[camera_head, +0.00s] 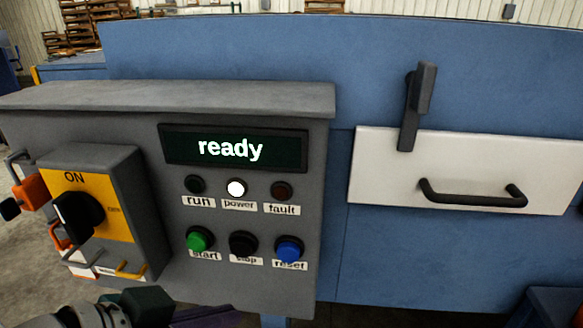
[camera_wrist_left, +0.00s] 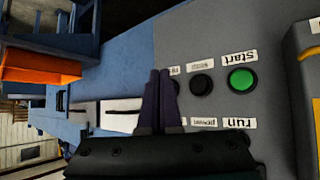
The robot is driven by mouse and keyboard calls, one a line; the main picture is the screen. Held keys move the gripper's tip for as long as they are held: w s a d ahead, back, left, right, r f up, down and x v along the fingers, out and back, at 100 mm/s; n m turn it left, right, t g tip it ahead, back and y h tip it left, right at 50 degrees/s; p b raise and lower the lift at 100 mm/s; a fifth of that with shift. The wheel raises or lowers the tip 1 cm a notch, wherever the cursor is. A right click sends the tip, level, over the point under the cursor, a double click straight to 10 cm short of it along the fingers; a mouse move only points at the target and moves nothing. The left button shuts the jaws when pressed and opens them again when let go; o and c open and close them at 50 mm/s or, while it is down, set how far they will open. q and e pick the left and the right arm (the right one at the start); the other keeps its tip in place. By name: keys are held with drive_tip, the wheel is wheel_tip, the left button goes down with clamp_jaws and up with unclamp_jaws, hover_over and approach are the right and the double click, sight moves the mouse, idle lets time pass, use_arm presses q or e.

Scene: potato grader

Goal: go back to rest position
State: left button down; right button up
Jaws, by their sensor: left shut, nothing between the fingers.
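My left gripper (camera_head: 205,316) is low at the left in the head view, in front of the lower part of the grey control panel (camera_head: 235,97). Its dark fingers are together and empty. In the left wrist view the closed fingers (camera_wrist_left: 160,75) stand in front of the panel, covering the area beside the black stop button (camera_wrist_left: 201,84). The green start button (camera_wrist_left: 241,79) is clear to their right. Contact with the panel cannot be told. My right gripper does not show.
The display (camera_head: 234,148) reads "ready" and the white power lamp (camera_head: 236,189) is lit. The yellow switch box (camera_head: 105,205), with padlocks beside it, juts out at left. A white door (camera_head: 390,175) with black handle (camera_head: 470,196) and upright latch (camera_head: 417,105) is at right.

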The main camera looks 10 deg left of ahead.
use_arm(q)
drive_tip(key=s+a+r+n+g+y+p, duration=0.1)
drive_tip(key=s+a+r+n+g+y, duration=0.2)
drive_tip(key=s, duration=0.5)
drive_tip(key=s+a+r+n+g+y, duration=0.25)
drive_tip(key=s+a, duration=0.25)
drive_tip(key=s, duration=0.4)
wheel_tip(320, 180, up, 23)
drive_tip(key=m+p, duration=0.1)
drive_tip(key=p, duration=2.3)
drive_tip(key=shift+w+d+t, duration=0.25)
drive_tip(key=shift+w+t, duration=0.05)
drive_tip(key=shift+t, duration=0.05)
